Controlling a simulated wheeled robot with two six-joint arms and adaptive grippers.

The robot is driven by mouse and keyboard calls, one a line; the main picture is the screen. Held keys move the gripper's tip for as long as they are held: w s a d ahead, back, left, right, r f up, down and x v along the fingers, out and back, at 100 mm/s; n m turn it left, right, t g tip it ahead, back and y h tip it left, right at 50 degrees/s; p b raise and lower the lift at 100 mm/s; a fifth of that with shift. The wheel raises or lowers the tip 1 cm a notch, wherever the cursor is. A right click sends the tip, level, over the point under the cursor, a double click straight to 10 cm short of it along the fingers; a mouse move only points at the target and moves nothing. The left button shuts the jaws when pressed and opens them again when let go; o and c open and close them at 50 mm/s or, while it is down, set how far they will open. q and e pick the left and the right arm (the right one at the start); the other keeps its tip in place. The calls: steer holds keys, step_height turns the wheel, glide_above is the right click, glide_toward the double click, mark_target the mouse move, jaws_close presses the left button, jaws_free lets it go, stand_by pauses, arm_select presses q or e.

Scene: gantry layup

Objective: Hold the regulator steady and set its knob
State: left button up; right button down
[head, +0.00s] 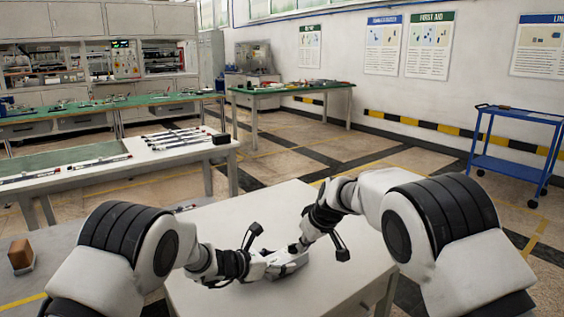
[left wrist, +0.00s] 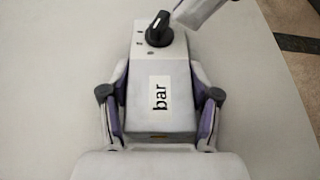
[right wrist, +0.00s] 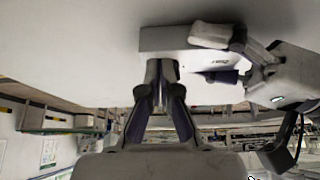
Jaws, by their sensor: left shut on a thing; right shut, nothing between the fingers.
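The regulator (left wrist: 160,70) is a pale grey box with a "bar" label, lying on the white table. My left gripper (left wrist: 160,100) is shut on its sides; in the head view the left gripper (head: 268,264) is at the table's middle. The black knob (left wrist: 159,29) is on the regulator's far end, its white line pointing up and slightly right. A finger of my right gripper shows just right of the knob, apparently apart from it.
The white table (head: 215,296) is otherwise clear around the regulator. A brown block (head: 20,254) sits on a grey surface at the far left. A bench with rods (head: 120,165) stands behind left, and a blue cart (head: 515,150) at the back right.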

arm_select(q)
steer(key=shift+s+d+f, duration=0.1)
steer(key=shift+f, duration=0.05)
arm_select(e)
steer(key=shift+w+a, duration=0.1)
steer(key=shift+a, duration=0.2)
stand_by(0.4)
steer(key=shift+a, duration=0.2)
steer(key=shift+s+a, duration=0.45)
steer(key=shift+a, duration=0.05)
arm_select(q)
steer(key=shift+f, duration=0.1)
arm_select(e)
steer(key=shift+s+d, duration=0.1)
steer(key=shift+s, duration=0.05)
steer(key=shift+s, duration=0.25)
step_height(320, 180, up, 6)
stand_by(0.5)
steer(key=shift+d, duration=0.1)
